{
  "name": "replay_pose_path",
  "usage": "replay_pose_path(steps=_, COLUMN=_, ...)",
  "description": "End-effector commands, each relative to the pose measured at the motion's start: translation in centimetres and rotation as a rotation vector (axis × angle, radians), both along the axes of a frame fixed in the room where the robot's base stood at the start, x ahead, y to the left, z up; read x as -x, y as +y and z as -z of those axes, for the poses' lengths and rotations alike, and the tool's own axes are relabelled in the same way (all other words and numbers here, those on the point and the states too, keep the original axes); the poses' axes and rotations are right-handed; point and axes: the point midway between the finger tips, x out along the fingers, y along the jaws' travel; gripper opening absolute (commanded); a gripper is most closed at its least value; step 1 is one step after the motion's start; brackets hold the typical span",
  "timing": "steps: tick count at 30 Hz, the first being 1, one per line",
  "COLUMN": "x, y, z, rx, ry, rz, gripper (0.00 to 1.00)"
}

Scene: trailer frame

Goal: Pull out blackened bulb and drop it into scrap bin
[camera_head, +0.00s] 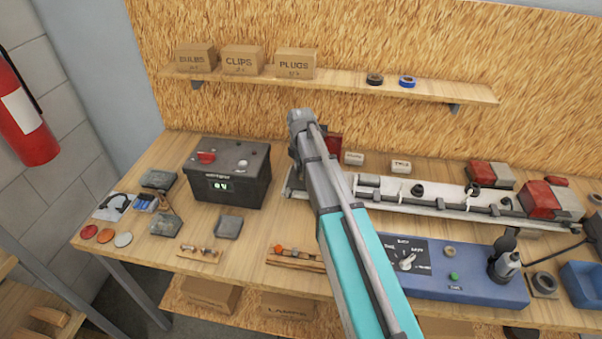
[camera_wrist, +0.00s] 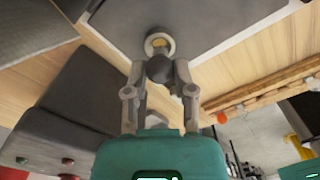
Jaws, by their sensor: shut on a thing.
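In the wrist view my gripper (camera_wrist: 159,76) is shut on a dark rounded bulb (camera_wrist: 158,67), held between its two fingertips. Just beyond the bulb is a pale round socket ring (camera_wrist: 149,46) with a yellowish centre, on a grey surface. The bulb overlaps the ring's edge; I cannot tell whether it is still seated or clear. In the head view my arm hides the gripper and bulb. A red lamp (camera_head: 334,142) shows partly behind the arm. A blue open bin (camera_head: 582,283) stands at the bench's right edge; I see no label marking it as scrap.
A black battery box (camera_head: 229,185) sits left of my arm. The long white trailer bar (camera_head: 440,190) with wiring lies behind a blue tester (camera_head: 450,283). Small parts on wooden strips (camera_head: 200,254) lie near the front edge. A shelf (camera_head: 350,88) with cartons runs above.

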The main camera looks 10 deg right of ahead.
Motion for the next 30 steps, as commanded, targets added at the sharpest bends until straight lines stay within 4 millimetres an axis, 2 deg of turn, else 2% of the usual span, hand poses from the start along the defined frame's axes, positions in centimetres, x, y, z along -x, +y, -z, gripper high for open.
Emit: replay_pose_path(steps=30, x=0.0, y=0.0, z=-3.0, rx=0.0, ry=0.0, rz=0.0, gripper=0.12)
